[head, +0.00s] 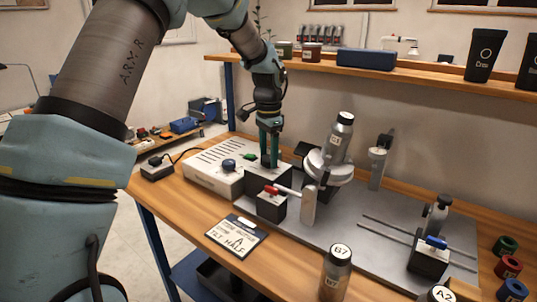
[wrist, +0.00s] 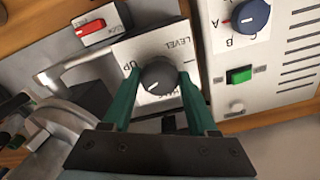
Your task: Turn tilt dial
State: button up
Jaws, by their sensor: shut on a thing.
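The tilt dial (wrist: 158,74) is a dark round knob on a white plate marked LEVEL and UP, seen in the wrist view. A short white mark shows near its lower-left edge. My gripper (wrist: 158,82) has its green fingers on either side of the dial and is shut on it. In the head view my gripper (head: 269,152) points down at the fixture beside the white control box; the dial is hidden there by the fingers. A tilting round stage (head: 328,167) holds a grey bottle (head: 340,138), leaning to the right.
The control box (head: 212,175) has a blue dial (wrist: 251,16) and a green button (wrist: 239,75). A red switch (head: 271,190) stands close to my gripper. A card (head: 237,236) reading TILT HALF lies in front. Bottle B7 (head: 336,272) stands at the front edge.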

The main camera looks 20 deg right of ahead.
aim_at(268, 157)
jog(key=n, duration=0.3)
jog(key=shift+n, duration=0.4)
jog(key=n, duration=0.3)
jog(key=shift+n+p, duration=0.3)
jog(key=shift+p, duration=0.1)
jog(key=n, duration=0.5)
jog(key=shift+n+p, duration=0.4)
jog(key=o, duration=1.4)
jog(key=shift+c, duration=0.2)
jog(key=shift+r, duration=0.1)
notch_tip(268, 157, up, 11)
jog(key=b, duration=0.2)
jog(key=shift+f, duration=0.2)
